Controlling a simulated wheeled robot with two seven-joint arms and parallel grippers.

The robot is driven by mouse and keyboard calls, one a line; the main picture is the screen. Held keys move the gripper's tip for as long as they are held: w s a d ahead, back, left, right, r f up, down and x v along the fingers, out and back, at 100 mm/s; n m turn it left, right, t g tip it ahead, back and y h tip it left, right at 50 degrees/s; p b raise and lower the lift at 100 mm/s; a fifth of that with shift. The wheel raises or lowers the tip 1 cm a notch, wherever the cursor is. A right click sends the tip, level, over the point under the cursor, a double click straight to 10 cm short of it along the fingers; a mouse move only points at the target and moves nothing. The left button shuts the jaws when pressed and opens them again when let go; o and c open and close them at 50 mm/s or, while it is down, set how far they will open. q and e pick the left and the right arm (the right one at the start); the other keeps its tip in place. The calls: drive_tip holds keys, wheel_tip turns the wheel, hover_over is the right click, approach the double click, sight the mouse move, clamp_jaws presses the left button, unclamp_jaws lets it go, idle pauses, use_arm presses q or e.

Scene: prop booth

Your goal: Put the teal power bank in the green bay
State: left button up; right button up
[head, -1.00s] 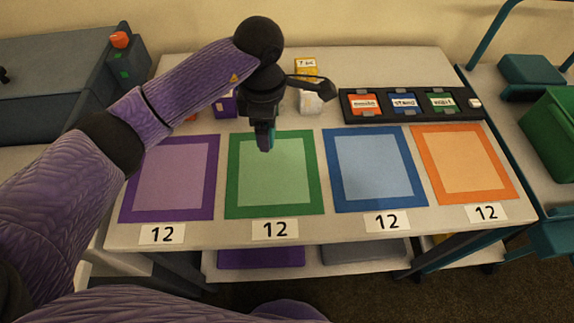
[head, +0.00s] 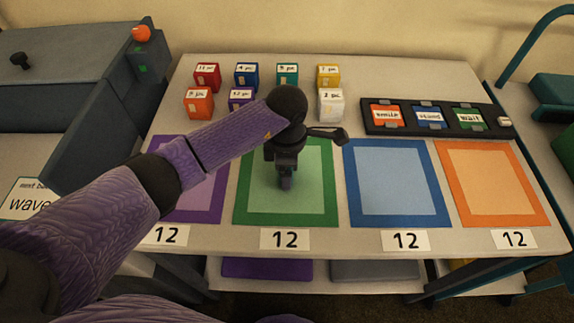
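The green bay (head: 326,200) is a light green square with a dark green border, second from the left on the table. My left gripper (head: 286,186) points down over it, its narrow tip seen against the light green middle. Whether its fingers are apart or shut does not show, and no held item shows clearly. A small teal box (head: 287,75) with a white label stands in the back row of boxes; I cannot tell whether it is the power bank. No other teal item on the table is clear. My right gripper is out of view.
Red (head: 207,77), blue (head: 246,75), yellow (head: 328,76), orange (head: 198,105), purple (head: 241,100) and white (head: 330,105) boxes stand at the back. A black card rack (head: 470,131) is at the back right. The blue bay (head: 397,184) and orange bay (head: 489,184) are empty.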

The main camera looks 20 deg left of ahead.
use_arm(q)
drive_tip(key=shift+o, duration=0.9)
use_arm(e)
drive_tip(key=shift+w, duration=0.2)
use_arm(q)
drive_tip(key=shift+r, duration=0.3)
wheel_tip(320, 180, up, 11)
drive_tip(key=p, duration=0.4)
drive_tip(key=shift+r, duration=0.4)
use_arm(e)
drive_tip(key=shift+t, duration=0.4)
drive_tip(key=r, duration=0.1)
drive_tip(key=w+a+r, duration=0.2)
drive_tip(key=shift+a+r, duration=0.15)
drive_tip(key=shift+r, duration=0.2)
